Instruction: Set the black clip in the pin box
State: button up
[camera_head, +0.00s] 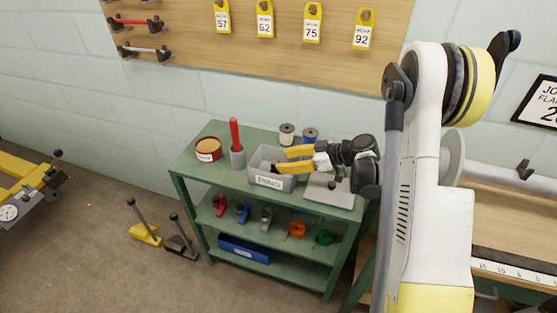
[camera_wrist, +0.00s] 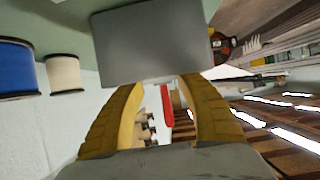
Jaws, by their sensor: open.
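The grey pin box (camera_head: 272,181), labelled PINS, stands on top of the green shelf. My gripper (camera_head: 282,161) reaches in from the right with its two yellow fingers apart over the box; the wrist view shows these fingers spread (camera_wrist: 162,84) with nothing clasped between them. A small dark shape (camera_head: 275,169) shows inside the box beside the lower finger. It may be the black clip, but it is too small and partly hidden to tell. A grey flat surface (camera_wrist: 150,40) fills the top middle of the wrist view, just beyond the fingertips.
A red-handled tool in a grey cup (camera_head: 237,157) and a red-brown tin (camera_head: 208,149) stand left of the box. White (camera_head: 287,134) and blue (camera_head: 310,135) spools stand behind it. A grey plate (camera_head: 328,190) lies to its right. Coloured clips (camera_head: 242,212) sit on the shelf below.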

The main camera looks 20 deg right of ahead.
jog(key=p+v, duration=0.2)
jog(key=v, duration=0.7)
jog(key=s+a+r+m+g+h, duration=0.2)
jog(key=s+a+r+m+h, duration=0.35)
jog(key=a+r, duration=0.35)
jog(key=s+r+m+h, duration=0.2)
jog(key=s+r, duration=0.1)
jog(key=s, duration=0.5)
jog(key=s+r+m+t+h, duration=0.1)
jog(key=s+r+m+h, duration=0.1)
jog(key=s, duration=0.6)
jog(key=shift+a+r+m+h, duration=0.35)
jog(key=shift+r+m, duration=0.05)
jog(key=shift+m, duration=0.15)
jog(key=shift+d, duration=0.1)
